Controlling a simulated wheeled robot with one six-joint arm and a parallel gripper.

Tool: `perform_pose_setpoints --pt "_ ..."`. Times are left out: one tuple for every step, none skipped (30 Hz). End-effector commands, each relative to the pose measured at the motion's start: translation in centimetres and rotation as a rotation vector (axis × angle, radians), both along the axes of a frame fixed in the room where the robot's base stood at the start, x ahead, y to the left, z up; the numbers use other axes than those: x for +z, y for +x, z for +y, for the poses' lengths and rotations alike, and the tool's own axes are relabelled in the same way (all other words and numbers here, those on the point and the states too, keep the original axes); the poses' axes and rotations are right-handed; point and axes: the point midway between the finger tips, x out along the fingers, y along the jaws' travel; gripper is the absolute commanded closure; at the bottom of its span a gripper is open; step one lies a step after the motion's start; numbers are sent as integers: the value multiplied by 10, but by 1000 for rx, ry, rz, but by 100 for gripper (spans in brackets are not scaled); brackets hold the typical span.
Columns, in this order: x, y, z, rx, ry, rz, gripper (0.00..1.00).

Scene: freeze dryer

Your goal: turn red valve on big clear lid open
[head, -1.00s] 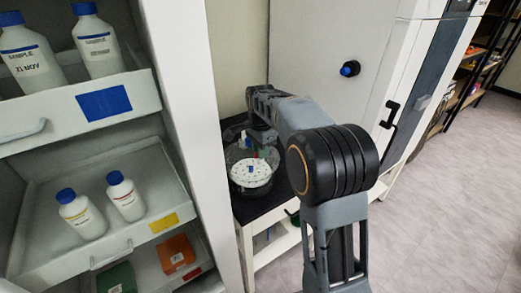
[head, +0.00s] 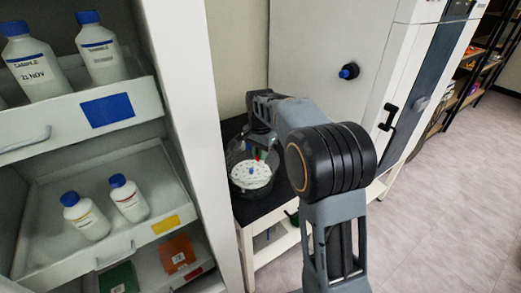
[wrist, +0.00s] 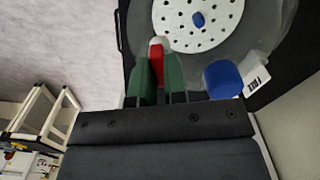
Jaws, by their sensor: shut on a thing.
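The big clear lid (wrist: 265,22) shows in the wrist view over a white perforated disc (wrist: 222,18) with a blue knob at its middle. The red valve (wrist: 156,62) stands at the lid's near edge. My gripper (wrist: 156,75) is shut on the red valve, with one green finger on each side of it. In the head view the valve (head: 257,155) is a small red spot beside my gripper, above the white disc (head: 251,176). My arm hides part of the lid there. I cannot tell the valve's exact angle.
A blue cap (wrist: 223,79) and a white label (wrist: 257,79) are close right of my gripper. The lid is on a dark-topped cart (head: 243,210) between the drawer cabinet (head: 190,130) with sample bottles and the large grey freeze dryer (head: 315,50).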

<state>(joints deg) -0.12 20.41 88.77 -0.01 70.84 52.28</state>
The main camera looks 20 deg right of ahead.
Motion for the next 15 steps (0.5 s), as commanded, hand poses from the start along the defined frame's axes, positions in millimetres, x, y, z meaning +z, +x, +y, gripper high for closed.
perform_pose_setpoints --pt "3 0 0 42 1 1 100" --pt "2 0 0 71 0 0 100" --pt "2 0 0 109 0 0 100" --pt "2 0 0 137 0 0 100" --pt "2 0 0 166 0 0 100" --pt "2 0 0 204 0 0 100" --pt "2 0 0 232 0 0 100" --pt "2 0 0 261 0 0 100" --pt "2 0 0 299 0 0 100" --pt "2 0 0 327 0 0 100" --pt "2 0 0 356 0 0 100" --pt "2 0 0 394 0 0 100" --pt "2 0 0 422 1 -1 100" --pt "2 0 0 451 0 0 100" --pt "2 0 0 489 0 0 100"
